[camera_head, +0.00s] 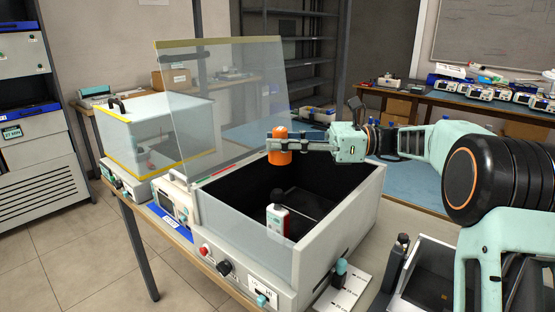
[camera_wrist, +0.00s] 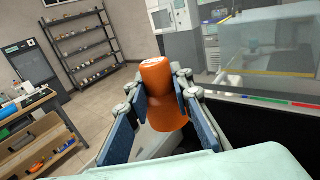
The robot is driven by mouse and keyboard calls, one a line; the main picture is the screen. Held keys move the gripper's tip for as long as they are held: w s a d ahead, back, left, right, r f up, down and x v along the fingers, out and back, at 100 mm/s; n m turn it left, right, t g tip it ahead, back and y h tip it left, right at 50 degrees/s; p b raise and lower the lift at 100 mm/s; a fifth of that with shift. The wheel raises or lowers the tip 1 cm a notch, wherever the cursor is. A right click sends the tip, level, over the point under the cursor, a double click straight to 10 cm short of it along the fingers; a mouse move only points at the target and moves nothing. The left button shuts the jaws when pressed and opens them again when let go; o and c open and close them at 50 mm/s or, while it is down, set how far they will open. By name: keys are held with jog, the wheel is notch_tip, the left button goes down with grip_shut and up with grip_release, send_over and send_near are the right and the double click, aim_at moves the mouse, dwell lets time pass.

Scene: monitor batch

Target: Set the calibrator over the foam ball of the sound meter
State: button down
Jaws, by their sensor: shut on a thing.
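The orange calibrator (camera_head: 279,152) is upright in my gripper (camera_head: 290,145), held over the open chamber. My gripper is shut on it, with a finger on each side. In the wrist view the calibrator (camera_wrist: 156,75) sits between the blue-padded fingers (camera_wrist: 165,108). The sound meter (camera_head: 277,221), white with a red part, stands inside the chamber below the calibrator. A dark round ball (camera_head: 276,196) shows at its top. A clear gap separates the calibrator from the ball. The sound meter cannot be made out in the wrist view.
The chamber (camera_head: 352,201) has high grey walls and a dark interior. Its clear lid (camera_head: 223,105) stands raised at the left and back. A second, closed chamber (camera_head: 158,135) is farther left. A tray (camera_head: 425,272) and small tools are at the front right.

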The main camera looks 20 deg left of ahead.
jog(key=shift+s+a, duration=0.25)
jog(key=b, duration=0.9)
send_over(278, 190)
notch_tip(278, 190, down, 7)
jog(key=shift+a+r, duration=0.1)
jog(key=shift+r+p, duration=0.15)
jog(key=shift+p, duration=0.15)
jog(key=shift+w+p, duration=0.1)
jog(key=shift+p, duration=1.7)
dwell(0.5)
jog(key=shift+f, duration=0.95)
dwell(0.4)
jog(key=c, duration=1.6)
grip_release()
jog(key=shift+f, duration=0.15)
